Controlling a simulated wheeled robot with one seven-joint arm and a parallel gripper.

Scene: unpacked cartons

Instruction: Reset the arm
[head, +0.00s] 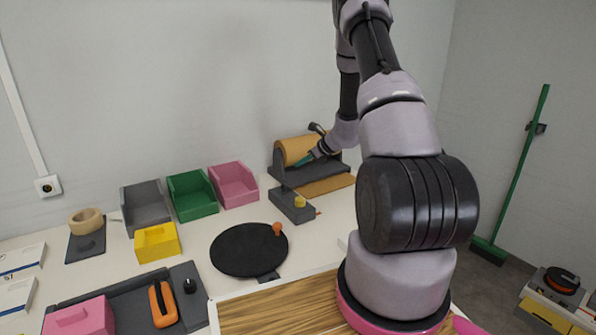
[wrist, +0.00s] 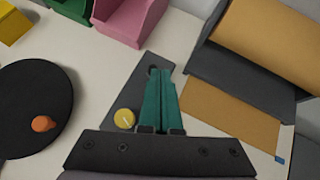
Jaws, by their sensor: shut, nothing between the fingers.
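My gripper (wrist: 160,82) has teal fingers, which lie side by side, shut with nothing between them. In the wrist view they are over a dark grey base with a yellow knob (wrist: 125,119) beside them. In the head view my gripper (head: 303,160) is at the end of my raised, bent arm, in front of the brown paper roll (head: 296,148) and its dark holder. I cannot tell how far above the dark base the fingertips are.
A grey bin (head: 146,217), green bin (head: 192,207) and pink bin (head: 234,192) line the wall. A black round turntable (head: 240,250) with an orange knob (head: 277,229) lies nearby. A yellow box (head: 157,243) and a tape roll (head: 86,220) stand left. A green broom (head: 520,165) leans right.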

